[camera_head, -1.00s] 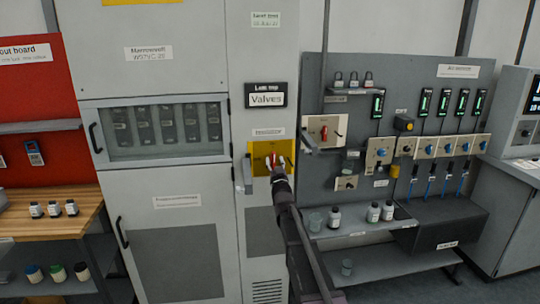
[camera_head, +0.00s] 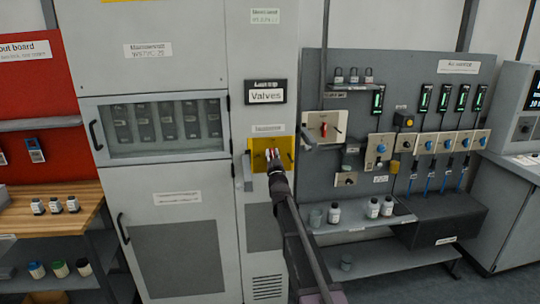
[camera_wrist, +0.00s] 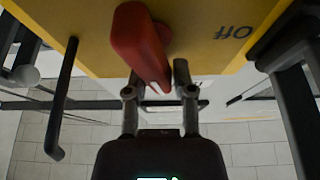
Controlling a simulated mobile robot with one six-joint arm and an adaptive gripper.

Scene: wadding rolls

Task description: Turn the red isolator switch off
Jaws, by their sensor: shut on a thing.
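The red isolator switch sits on a yellow plate (camera_head: 288,146) on the narrow cabinet column, below the "Valves" label. In the wrist view its red handle (camera_wrist: 142,45) stands out from the yellow plate (camera_wrist: 205,50), slanting slightly. The word OFF (camera_wrist: 234,32) appears upside down on the plate, to the right of the handle. My gripper (camera_wrist: 157,88) has its two fingers on either side of the handle's end and is shut on it. In the head view my gripper (camera_head: 272,158) covers most of the handle.
A second red switch (camera_head: 323,130) on a pale plate is on the grey panel to the right. A dark bar (camera_wrist: 290,70) stands close at the right of the wrist view, and another (camera_wrist: 62,100) at the left. Bottles (camera_head: 372,208) stand on a low shelf.

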